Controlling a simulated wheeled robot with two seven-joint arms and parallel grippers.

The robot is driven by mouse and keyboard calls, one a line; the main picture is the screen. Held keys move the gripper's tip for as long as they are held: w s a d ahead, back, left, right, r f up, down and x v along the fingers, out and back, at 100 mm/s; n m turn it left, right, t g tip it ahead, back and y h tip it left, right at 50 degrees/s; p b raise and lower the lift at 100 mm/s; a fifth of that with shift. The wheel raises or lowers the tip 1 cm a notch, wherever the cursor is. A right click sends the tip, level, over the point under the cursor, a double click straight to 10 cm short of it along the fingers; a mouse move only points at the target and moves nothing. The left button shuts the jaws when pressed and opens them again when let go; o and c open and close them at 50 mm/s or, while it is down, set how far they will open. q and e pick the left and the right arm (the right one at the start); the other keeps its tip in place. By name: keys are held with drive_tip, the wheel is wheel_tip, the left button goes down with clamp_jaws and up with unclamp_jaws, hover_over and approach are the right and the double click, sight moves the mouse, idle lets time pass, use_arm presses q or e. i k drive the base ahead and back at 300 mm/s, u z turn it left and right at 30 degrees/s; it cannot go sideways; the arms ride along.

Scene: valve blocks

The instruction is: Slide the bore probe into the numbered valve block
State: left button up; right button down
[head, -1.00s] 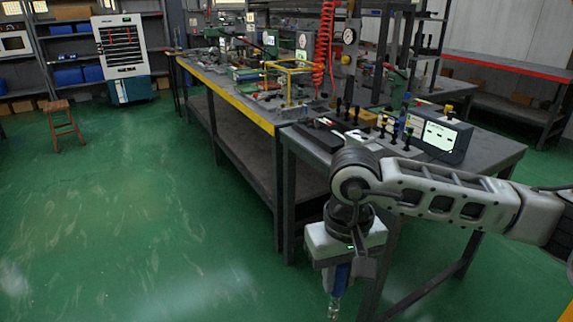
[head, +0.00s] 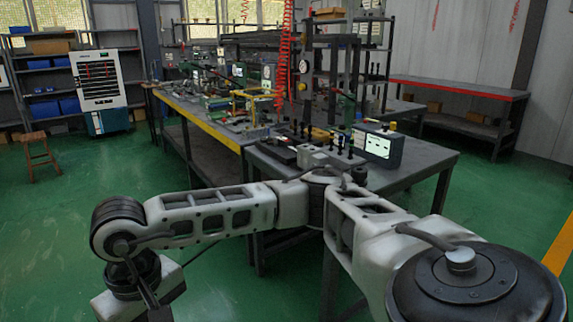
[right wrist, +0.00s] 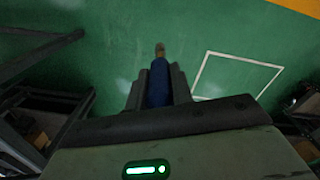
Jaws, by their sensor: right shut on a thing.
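My right gripper (right wrist: 157,84) is shut around the blue body of the bore probe (right wrist: 158,92) in the right wrist view. The probe's brass-coloured tip sticks out beyond the fingers over the green floor. In the head view my right wrist hangs at the lower left, clear of the bench; its fingers and the probe are cut off below the frame. A small light grey block (head: 313,157) sits on the near bench end, and I cannot tell whether it is the numbered valve block; no number is readable. My left gripper is not in view.
The dark bench (head: 400,178) stands ahead, with a display unit (head: 378,146) and several small fittings on it. A wooden stool (head: 38,155) and a white cabinet (head: 100,88) stand at the left. Open green floor lies left of the bench. Dark bench legs show in the wrist view.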

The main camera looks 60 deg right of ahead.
sight(306, 162)
drive_tip(key=z, duration=0.35)
drive_tip(key=i, duration=1.6)
drive_tip(key=z, duration=0.9)
